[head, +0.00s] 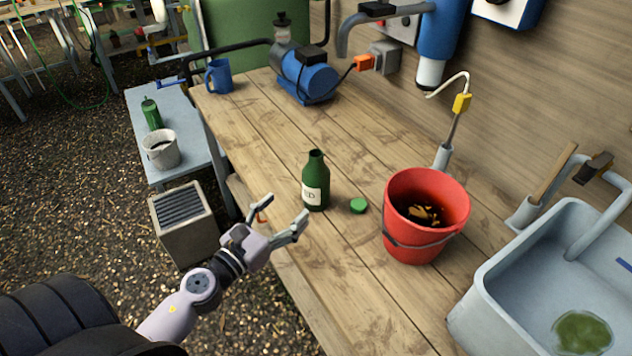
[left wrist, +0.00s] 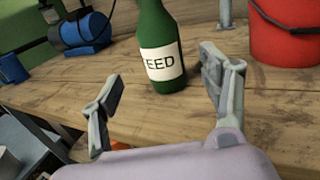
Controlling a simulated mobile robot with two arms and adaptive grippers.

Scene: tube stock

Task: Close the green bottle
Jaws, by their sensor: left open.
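The green bottle (head: 315,182) stands upright on the wooden bench and has a white label. Its neck is bare on top in the head view. The green cap (head: 358,205) lies on the bench just right of the bottle. My left gripper (head: 284,215) is open and empty at the bench's front edge, in front of the bottle and apart from it. In the left wrist view the bottle (left wrist: 162,50) stands beyond and between the open fingers (left wrist: 165,100), its top cut off. The cap does not show there. My right gripper is not in view.
A red bucket (head: 412,240) with brown scraps stands right of the cap. A grey sink (head: 490,300) is at the right. A blue pump (head: 306,80) and blue mug (head: 219,76) stand at the back. The bench left of the bottle is clear.

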